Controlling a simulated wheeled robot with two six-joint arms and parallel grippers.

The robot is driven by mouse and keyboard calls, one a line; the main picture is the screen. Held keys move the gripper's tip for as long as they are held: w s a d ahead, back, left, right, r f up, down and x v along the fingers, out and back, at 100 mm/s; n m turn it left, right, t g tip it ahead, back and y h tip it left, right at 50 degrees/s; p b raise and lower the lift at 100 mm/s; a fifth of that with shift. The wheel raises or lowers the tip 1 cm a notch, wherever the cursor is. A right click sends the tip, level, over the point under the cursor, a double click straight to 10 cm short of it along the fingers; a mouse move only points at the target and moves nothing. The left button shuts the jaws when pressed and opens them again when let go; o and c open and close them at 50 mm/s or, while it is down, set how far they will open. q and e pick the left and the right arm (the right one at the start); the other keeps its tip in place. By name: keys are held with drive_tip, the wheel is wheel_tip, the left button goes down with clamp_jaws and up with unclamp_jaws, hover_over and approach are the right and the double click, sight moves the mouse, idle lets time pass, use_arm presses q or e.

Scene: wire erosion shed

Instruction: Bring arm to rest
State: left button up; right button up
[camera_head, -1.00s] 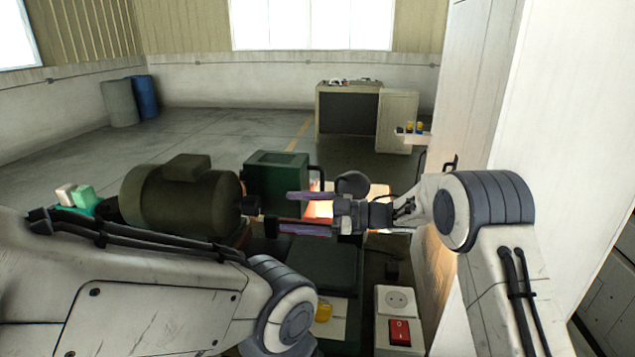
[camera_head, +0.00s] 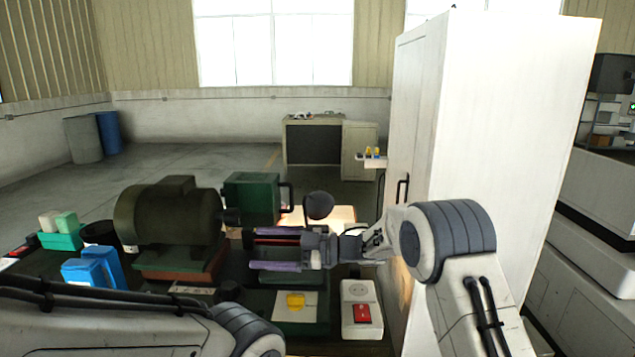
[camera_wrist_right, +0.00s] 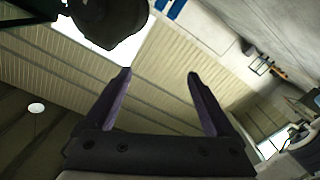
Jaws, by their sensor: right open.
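My right arm reaches in from the lower right in the head view. Its gripper (camera_head: 252,249) points left, with two purple fingers spread apart and nothing between them. It is in front of the dark green grinder-like motor (camera_head: 165,218) and above the bench. In the right wrist view the same gripper (camera_wrist_right: 159,74) shows both fingers apart and empty, with the wall behind them. My left arm (camera_head: 130,325) crosses the lower left of the head view; its gripper is out of the picture.
A tall white cabinet (camera_head: 500,130) stands close on the right. The bench holds a green box (camera_head: 252,198), a dark round lamp-like head (camera_head: 318,205), blue containers (camera_head: 92,268), a yellow item (camera_head: 295,300) and a red switch (camera_head: 362,312). A desk (camera_head: 315,145) stands on open floor behind.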

wheel_tip(320, 180, up, 4)
drive_tip(key=w+a+m+t+h, duration=0.25)
drive_tip(key=m+t+h, duration=0.25)
drive_tip(key=m+t, duration=0.25)
drive_tip(key=s+d+f+m+g+h, duration=0.2)
drive_tip(key=s+d+f+h, duration=0.2)
drive_tip(key=s, duration=0.9)
drive_tip(key=s+d+f+m+g+h, duration=0.3)
drive_tip(key=s+d, duration=0.5)
drive_tip(key=s, duration=0.5)
drive_tip(key=s+d+f+m+g+h, duration=0.3)
drive_tip(key=s+d+f+h, duration=0.1)
drive_tip(key=s, duration=0.9)
drive_tip(key=d+f, duration=0.1)
drive_tip(key=d, duration=0.1)
drive_tip(key=shift+d+f+h, duration=0.3)
drive_tip(key=shift+h, duration=0.1)
drive_tip(key=shift+g, duration=0.25)
